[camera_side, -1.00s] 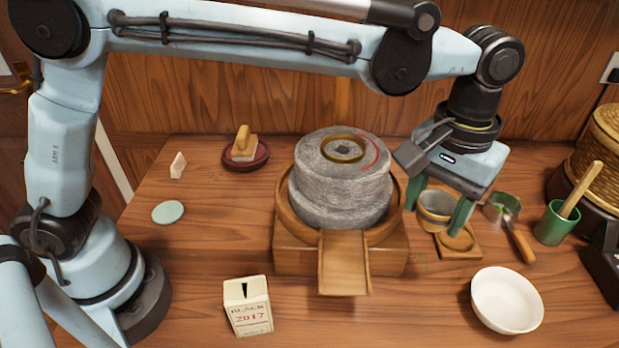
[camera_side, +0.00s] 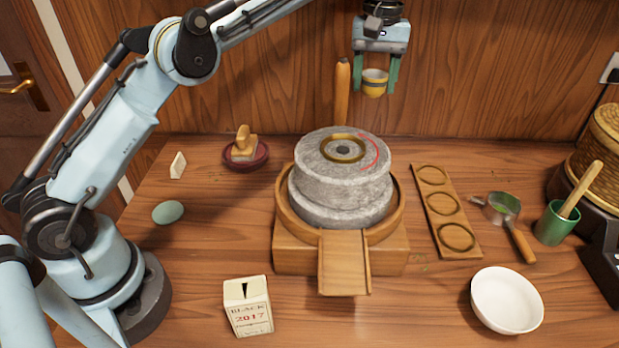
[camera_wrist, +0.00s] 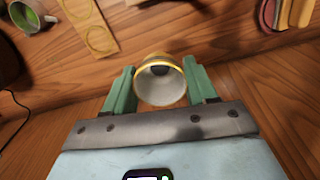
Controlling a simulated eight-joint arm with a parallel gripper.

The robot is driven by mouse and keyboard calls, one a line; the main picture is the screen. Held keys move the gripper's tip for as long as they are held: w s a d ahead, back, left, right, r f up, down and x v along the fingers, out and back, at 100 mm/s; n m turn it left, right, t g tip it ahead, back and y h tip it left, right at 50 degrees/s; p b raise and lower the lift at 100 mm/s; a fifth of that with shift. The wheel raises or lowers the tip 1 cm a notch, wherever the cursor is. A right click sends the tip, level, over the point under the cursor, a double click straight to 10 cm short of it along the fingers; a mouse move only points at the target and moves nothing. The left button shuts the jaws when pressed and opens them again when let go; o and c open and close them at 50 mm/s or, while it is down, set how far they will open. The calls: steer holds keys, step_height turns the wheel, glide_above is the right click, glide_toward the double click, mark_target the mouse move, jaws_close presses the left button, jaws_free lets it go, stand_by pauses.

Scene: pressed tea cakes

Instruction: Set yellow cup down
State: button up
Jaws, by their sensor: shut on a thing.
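The yellow cup (camera_side: 375,83) is held upright in the air, well above the table and behind the millstone. My gripper (camera_side: 377,75) has its two green fingers closed on the cup's sides. In the wrist view the cup (camera_wrist: 160,82) shows its yellow rim and pale inside between the fingers (camera_wrist: 161,85); a dark spot shows inside it. A wooden board with several ring-marked places (camera_side: 440,219) lies on the table right of the mill, and nothing stands on it.
The grey millstone (camera_side: 340,190) sits in a wooden base at the centre. An upright wooden handle (camera_side: 342,92) stands just left of the cup. A small pan (camera_side: 502,208), a green cup with a stick (camera_side: 553,224) and a white bowl (camera_side: 507,301) are at right.

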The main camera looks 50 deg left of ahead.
steer(key=s+a+f+n, duration=0.25)
steer(key=a+n, duration=0.35)
steer(key=a, duration=0.5)
steer(key=f, duration=1.7)
steer(key=shift+s+d, duration=0.15)
steer(key=shift+s, duration=0.05)
steer(key=shift+f, duration=0.15)
steer(key=o, duration=1)
steer(key=shift+o, duration=0.2)
step_height(320, 180, up, 12)
steer(key=shift+r, duration=0.2)
